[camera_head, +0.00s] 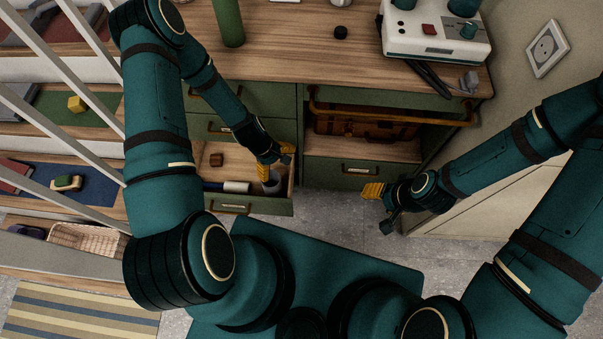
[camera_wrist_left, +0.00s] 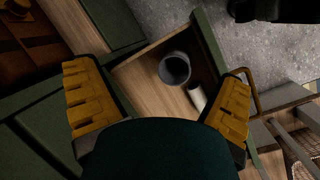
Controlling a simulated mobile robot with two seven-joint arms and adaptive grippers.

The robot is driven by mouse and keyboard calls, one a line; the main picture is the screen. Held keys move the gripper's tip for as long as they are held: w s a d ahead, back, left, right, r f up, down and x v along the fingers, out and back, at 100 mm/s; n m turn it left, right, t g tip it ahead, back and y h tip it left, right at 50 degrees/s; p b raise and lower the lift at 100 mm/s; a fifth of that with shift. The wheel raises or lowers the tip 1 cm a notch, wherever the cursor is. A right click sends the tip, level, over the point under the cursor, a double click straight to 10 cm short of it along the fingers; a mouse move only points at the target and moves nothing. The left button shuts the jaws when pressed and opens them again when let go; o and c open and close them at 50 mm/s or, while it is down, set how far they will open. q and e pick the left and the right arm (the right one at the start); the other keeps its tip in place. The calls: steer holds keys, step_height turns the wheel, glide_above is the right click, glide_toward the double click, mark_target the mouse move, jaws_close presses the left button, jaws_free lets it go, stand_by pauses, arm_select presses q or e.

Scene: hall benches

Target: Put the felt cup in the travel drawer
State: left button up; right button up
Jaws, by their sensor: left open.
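A grey cup (camera_head: 273,184), which looks like the felt cup, is inside the open drawer (camera_head: 250,207) near its right front corner. In the left wrist view the cup (camera_wrist_left: 174,68) shows its open mouth and seems to rest on the drawer's wooden floor (camera_wrist_left: 143,82). No label on the drawer is readable. My left gripper (camera_head: 264,166) is just above the cup, its yellow fingers spread wide. In its wrist view the left gripper (camera_wrist_left: 160,100) is open, with the cup clear of both fingers. My right gripper (camera_head: 376,203) hangs empty right of the drawer; its opening is unclear.
The green cabinet has a shelf with a brown case (camera_head: 365,126). The worktop (camera_head: 290,55) carries a green cylinder (camera_head: 229,22) and a white device (camera_head: 435,35). Stairs stand left.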

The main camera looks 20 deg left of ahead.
arm_select(q)
steer(key=s+d+r+m, duration=0.6)
steer(key=d+r+m, duration=0.5)
steer(key=shift+s+r+t, duration=0.3)
steer(key=shift+r+t, duration=0.05)
steer(key=shift+t, duration=0.05)
